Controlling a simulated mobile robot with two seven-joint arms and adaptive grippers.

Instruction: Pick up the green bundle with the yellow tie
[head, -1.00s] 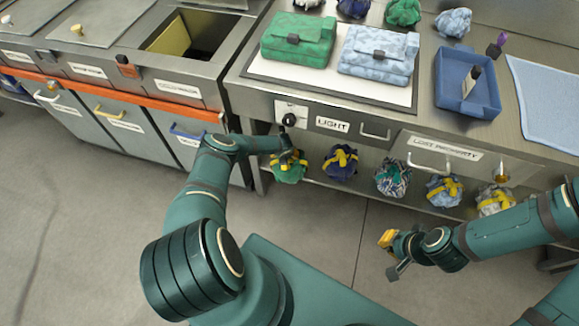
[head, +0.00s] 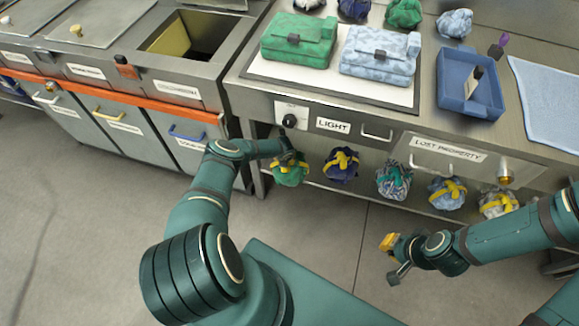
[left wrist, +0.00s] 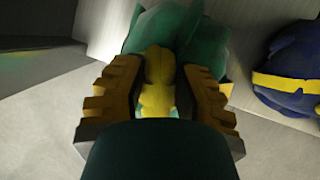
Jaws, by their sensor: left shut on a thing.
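The green bundle with the yellow tie (head: 290,173) is at the left end of the lower shelf in the head view. My left gripper (head: 289,158) reaches it from above and partly hides it. In the left wrist view the green bundle (left wrist: 190,35) fills the top middle, and my left gripper (left wrist: 158,95) has its two fingers closed on either side of the yellow tie (left wrist: 157,80). Whether the bundle is clear of the shelf I cannot tell. My right gripper (head: 392,258) hangs over the floor at right, away from the bundles; its finger gap is unclear.
A navy bundle with a yellow tie (head: 341,165) sits just right of the green one, and several more follow along the shelf (head: 364,191). The counter edge with a black knob (head: 290,121) overhangs my left gripper. Open floor (head: 90,240) lies at left.

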